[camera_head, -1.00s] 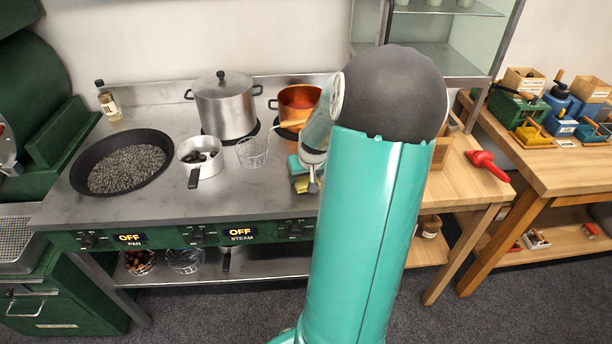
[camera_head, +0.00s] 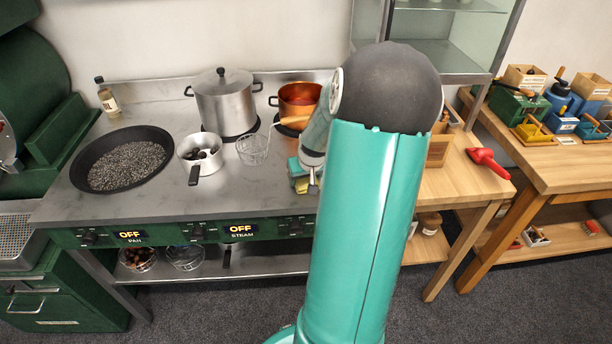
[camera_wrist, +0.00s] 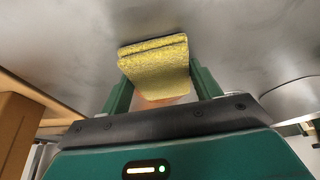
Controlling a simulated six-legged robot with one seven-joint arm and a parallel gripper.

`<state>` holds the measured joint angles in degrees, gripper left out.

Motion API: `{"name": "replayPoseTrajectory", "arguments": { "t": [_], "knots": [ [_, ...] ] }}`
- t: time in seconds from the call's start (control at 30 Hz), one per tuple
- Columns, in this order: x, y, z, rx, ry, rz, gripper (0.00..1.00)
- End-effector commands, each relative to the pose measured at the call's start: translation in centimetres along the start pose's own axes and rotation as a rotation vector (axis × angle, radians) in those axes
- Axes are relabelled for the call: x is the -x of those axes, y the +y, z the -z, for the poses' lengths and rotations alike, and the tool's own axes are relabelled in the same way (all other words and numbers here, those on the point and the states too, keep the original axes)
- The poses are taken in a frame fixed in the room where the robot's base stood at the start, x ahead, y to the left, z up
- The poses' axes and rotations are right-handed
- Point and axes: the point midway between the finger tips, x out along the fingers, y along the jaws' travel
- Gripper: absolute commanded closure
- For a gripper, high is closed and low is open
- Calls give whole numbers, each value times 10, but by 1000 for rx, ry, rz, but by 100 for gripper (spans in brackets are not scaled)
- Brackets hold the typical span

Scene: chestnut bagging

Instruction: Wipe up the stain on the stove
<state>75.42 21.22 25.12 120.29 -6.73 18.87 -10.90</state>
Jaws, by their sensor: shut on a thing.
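My gripper (camera_wrist: 160,82) is shut on a yellow sponge (camera_wrist: 152,58), with one green finger on each side of it. My arm hides the stove's right end. I see no clear stain; an orange-brown patch (camera_wrist: 165,101) shows between the fingers, and I cannot tell what it is.
An oil bottle (camera_head: 108,98) is at the back left. The front strip is clear.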

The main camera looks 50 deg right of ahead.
Motion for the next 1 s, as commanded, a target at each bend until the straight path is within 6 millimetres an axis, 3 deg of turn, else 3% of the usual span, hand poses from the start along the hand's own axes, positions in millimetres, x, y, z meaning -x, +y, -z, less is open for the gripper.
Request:
{"name": "replayPoseTrajectory", "arguments": {
  "t": [0.2,0.6,1.0],
  "knots": [
    [-2,0,2,0,0,0,55],
    [-12,7,31,0,1,0,55],
    [-20,11,48,0,0,0,55]
  ]
}}
